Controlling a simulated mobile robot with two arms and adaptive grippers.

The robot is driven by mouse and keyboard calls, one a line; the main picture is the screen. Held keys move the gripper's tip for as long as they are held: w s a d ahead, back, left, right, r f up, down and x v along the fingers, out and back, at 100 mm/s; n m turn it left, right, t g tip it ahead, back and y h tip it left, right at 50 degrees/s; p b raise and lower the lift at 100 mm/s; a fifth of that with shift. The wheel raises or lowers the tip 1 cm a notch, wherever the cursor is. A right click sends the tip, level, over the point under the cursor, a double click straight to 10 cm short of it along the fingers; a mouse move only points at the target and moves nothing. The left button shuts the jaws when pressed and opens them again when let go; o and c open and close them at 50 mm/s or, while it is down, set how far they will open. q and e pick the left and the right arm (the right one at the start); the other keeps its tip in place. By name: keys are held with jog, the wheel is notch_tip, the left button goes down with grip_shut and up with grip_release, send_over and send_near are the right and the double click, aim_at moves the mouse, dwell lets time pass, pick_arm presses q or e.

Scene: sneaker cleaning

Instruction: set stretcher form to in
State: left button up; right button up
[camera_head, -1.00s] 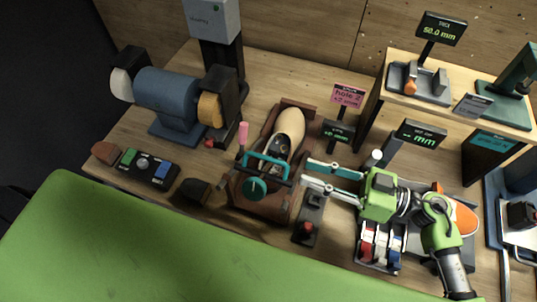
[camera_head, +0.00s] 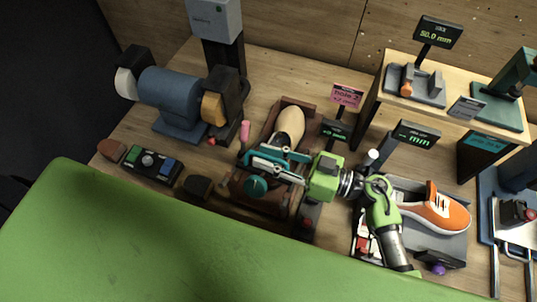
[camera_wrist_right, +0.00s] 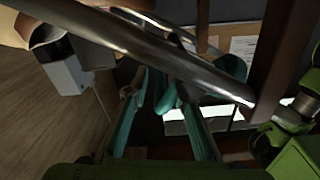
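The stretcher form, a beige wooden last (camera_head: 291,122), lies in a brown wooden cradle (camera_head: 297,103) at the middle of the bench. A teal handle and a round teal knob (camera_head: 256,186) are at its near end. My right gripper (camera_head: 252,160) reaches in from the right, with its fingers over the teal handle. In the right wrist view its teal fingers (camera_wrist_right: 162,122) look spread apart, with teal handle parts between them. Contact with the handle is unclear. The fingers hide part of the handle and the form's near end. My left gripper is not in view.
A pink-tipped lever (camera_head: 245,131) stands left of the cradle. A blue bench grinder (camera_head: 168,98) is further left, with a button box (camera_head: 152,165) in front. An orange sneaker (camera_head: 436,211) rests on a grey tray at right. Small displays stand behind my right arm.

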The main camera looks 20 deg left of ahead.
grip_shut()
jog(key=shift+w+d+f+b, duration=0.1)
jog(key=shift+w+f+b, duration=0.4)
jog(key=shift+w, duration=0.3)
jog(key=shift+w+f+b, duration=0.3)
jog(key=shift+w+f, duration=0.3)
jog(key=shift+w, duration=0.3)
jog(key=shift+o, duration=1.2)
grip_release()
